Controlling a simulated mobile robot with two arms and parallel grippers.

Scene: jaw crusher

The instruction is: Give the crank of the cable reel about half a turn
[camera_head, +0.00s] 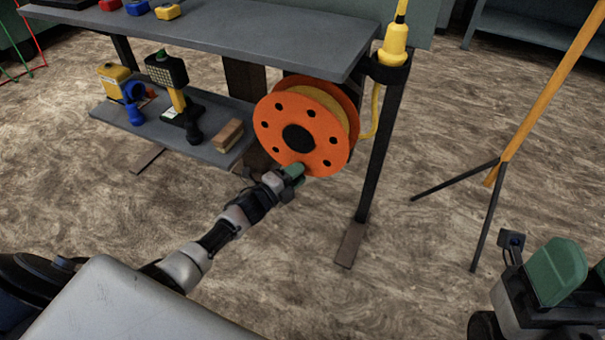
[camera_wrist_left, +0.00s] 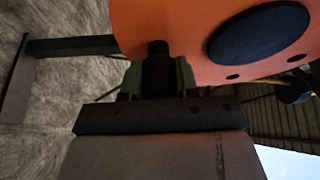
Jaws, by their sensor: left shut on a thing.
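The cable reel (camera_head: 272,124) has an orange disc with a black hub and yellow cable. It hangs under the front right of the grey bench. Its crank handle (camera_wrist_left: 158,58) is a short black peg near the rim, seen in the left wrist view and hidden in the head view. My left gripper (camera_head: 293,172) is at the reel's lower edge; in the left wrist view its green fingers (camera_wrist_left: 158,80) are shut on the handle from both sides. My right gripper (camera_head: 590,268) is at the lower right, partly cut off by the frame, apart from the reel.
The bench top (camera_head: 290,38) extends above the reel, with a dark leg (camera_head: 380,150) to its right. A lower shelf (camera_head: 150,128) holds tools at left. A yellow tripod (camera_head: 545,95) stands right. The floor between is clear.

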